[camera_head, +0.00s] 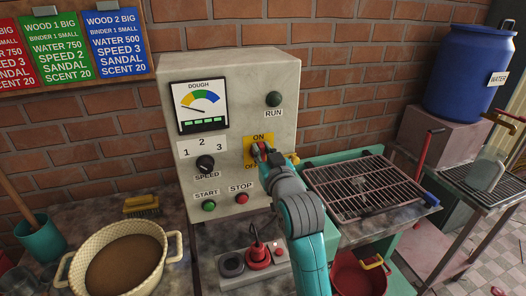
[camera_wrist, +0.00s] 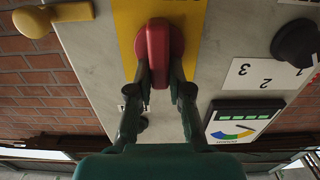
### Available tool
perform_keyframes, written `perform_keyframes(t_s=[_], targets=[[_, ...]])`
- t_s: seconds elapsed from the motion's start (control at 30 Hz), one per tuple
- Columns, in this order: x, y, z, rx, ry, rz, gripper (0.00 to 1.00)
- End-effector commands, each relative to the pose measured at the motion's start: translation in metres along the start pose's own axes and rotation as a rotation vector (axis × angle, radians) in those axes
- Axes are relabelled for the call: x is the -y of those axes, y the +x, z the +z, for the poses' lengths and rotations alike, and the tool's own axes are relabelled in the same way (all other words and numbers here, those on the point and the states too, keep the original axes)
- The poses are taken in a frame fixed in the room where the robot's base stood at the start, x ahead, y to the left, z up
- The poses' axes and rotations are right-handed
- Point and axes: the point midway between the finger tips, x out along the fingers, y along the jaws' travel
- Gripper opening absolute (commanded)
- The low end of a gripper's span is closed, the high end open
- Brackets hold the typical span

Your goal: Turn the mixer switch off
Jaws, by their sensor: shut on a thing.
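The mixer switch is a red handle (camera_wrist: 153,45) on a yellow plate (camera_head: 249,143) on the grey control panel (camera_head: 230,70). ON is readable at the plate's top, and OFF below is partly hidden by my arm. My gripper (camera_head: 262,153) is at the handle. In the upside-down wrist view, my gripper's two dark fingers (camera_wrist: 160,78) hold the handle from both sides. In the head view, a little red shows just below ON. The handle's exact angle is hard to tell.
The panel has a dough gauge (camera_head: 199,106), a dark green RUN lamp (camera_head: 274,99), a speed knob (camera_head: 205,164), a green START button (camera_head: 209,206) and a red STOP button (camera_head: 242,198). A wire rack (camera_head: 362,186) is at right and a pot (camera_head: 172,247) at lower left.

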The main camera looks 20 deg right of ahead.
Motion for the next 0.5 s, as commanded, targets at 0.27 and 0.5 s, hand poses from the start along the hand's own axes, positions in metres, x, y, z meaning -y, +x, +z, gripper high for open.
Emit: perform_keyframes(t_s=[0.27, 0.5], targets=[[0.0039, 0.0, 0.0002, 0.0, -0.164, -0.001, 0.0], [0.008, 0.0, 0.0014, 0.0, -0.386, -0.001, 0.0]])
